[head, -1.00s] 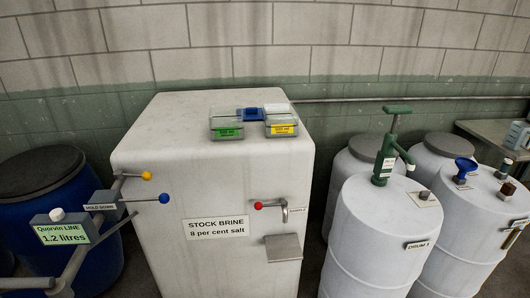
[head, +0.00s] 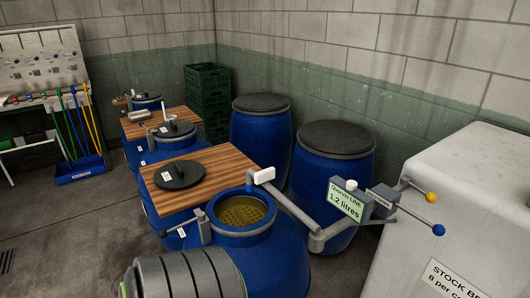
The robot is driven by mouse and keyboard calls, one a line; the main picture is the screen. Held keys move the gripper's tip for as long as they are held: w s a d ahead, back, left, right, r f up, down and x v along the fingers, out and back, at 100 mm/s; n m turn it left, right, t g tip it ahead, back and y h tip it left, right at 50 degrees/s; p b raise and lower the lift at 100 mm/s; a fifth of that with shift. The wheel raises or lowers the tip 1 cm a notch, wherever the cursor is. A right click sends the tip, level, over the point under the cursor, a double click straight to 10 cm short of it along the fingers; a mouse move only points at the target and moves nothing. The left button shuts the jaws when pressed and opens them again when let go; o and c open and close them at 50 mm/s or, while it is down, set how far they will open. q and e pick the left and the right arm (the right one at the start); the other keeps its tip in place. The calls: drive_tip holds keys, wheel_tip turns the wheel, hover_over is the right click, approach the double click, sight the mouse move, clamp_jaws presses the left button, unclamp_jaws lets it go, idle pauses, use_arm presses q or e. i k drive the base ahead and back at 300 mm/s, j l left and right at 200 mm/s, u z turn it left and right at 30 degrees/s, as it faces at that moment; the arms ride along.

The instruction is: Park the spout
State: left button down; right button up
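A grey pipe arm (head: 288,203) runs from a metering box (head: 346,199) labelled "Quorvin LINE 1.2 litres". Its far end carries a white-faced block (head: 264,176) at the back rim of an open blue barrel (head: 242,240). I cannot tell whether the outlet is over the opening or just beyond it. The barrel holds yellowish stuff with dark spots. Beside the box, levers with a yellow ball (head: 431,197) and a blue ball (head: 438,230) stick out near the white tank.
A wooden board (head: 202,172) with a dark round lid (head: 180,174) lies behind the open barrel. Two lidded blue barrels (head: 336,166) stand behind the pipe. The white stock brine tank (head: 462,195) is at right. Bare floor (head: 65,228) lies at left.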

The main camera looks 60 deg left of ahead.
sight(262, 177)
drive_tip(key=u, duration=1.95)
drive_tip(key=i+l+z, duration=0.15)
drive_tip(key=l, duration=0.3)
drive_tip(key=l+z, duration=0.15)
drive_tip(key=l, duration=0.25)
